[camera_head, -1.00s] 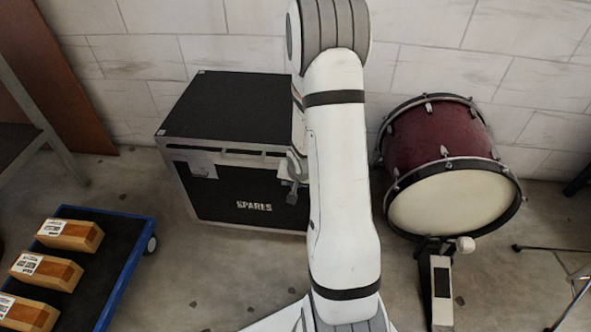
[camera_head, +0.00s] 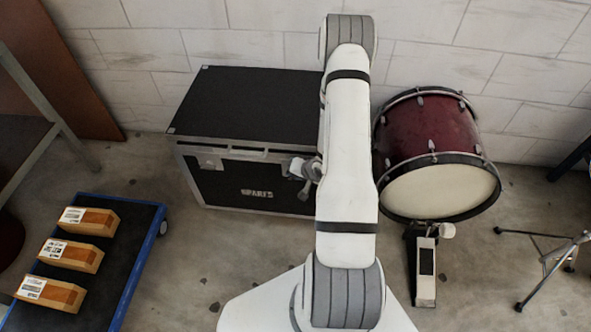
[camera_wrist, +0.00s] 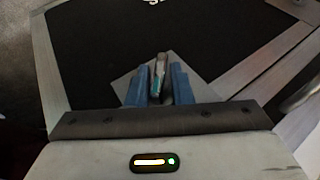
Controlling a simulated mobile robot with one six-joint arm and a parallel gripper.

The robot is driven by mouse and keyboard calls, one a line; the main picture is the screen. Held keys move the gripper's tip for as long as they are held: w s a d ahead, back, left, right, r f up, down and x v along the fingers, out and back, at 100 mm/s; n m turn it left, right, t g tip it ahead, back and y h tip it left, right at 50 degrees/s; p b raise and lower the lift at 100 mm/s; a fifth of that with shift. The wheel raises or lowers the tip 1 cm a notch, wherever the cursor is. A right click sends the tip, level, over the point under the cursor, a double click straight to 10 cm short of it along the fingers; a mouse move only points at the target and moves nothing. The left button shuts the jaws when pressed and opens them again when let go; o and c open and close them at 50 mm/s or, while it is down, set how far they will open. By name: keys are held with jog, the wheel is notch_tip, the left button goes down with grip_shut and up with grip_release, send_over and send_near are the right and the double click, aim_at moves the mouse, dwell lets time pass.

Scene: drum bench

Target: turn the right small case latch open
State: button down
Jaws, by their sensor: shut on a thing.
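The black case (camera_head: 250,105) with metal edges and "SPARES" lettering stands by the wall, its lid down. My gripper (camera_head: 305,172) is at the upper right of its front face, and my arm covers the case's right end. In the wrist view my gripper's blue fingers (camera_wrist: 160,87) are shut on the right small case latch (camera_wrist: 160,70), a narrow metal tab standing over a grey plate (camera_wrist: 125,86). The tab lies lengthwise between the fingers and leans slightly. The fingers hide its lower part. The left latch (camera_head: 210,162) shows at the front left.
A dark red drum (camera_head: 430,135) with a pedal (camera_head: 425,270) stands just right of my arm. A blue-edged trolley (camera_head: 135,265) with wooden blocks (camera_head: 72,255) is at the left. A metal stand (camera_head: 545,262) is at the right. Floor before the case is clear.

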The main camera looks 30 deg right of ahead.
jog(key=shift+s+d+f+m+t+y+p, duration=0.1)
jog(key=shift+m+t+y+p, duration=0.1)
jog(key=shift+t+y, duration=0.3)
jog(key=shift+s+d+f+m+t+y+p, duration=0.1)
jog(key=shift+m+t+y+p, duration=0.1)
jog(key=shift+t+y, duration=0.25)
jog(key=shift+f+m+t+y+b, duration=0.25)
jog(key=shift+m+t+y+b, duration=0.25)
jog(key=shift+t+y+b, duration=0.55)
jog(key=shift+f+m+t+y+b, duration=0.15)
jog(key=shift+m+t+y+b, duration=0.25)
jog(key=shift+t+y+b, duration=0.7)
jog(key=shift+a+m+t+y+b, duration=0.1)
jog(key=shift+m+t+y+b, duration=0.2)
jog(key=shift+t+y+b, duration=0.35)
jog(key=shift+s, duration=0.1)
jog(key=c, duration=1.5)
grip_release()
jog(key=shift+r, duration=0.2)
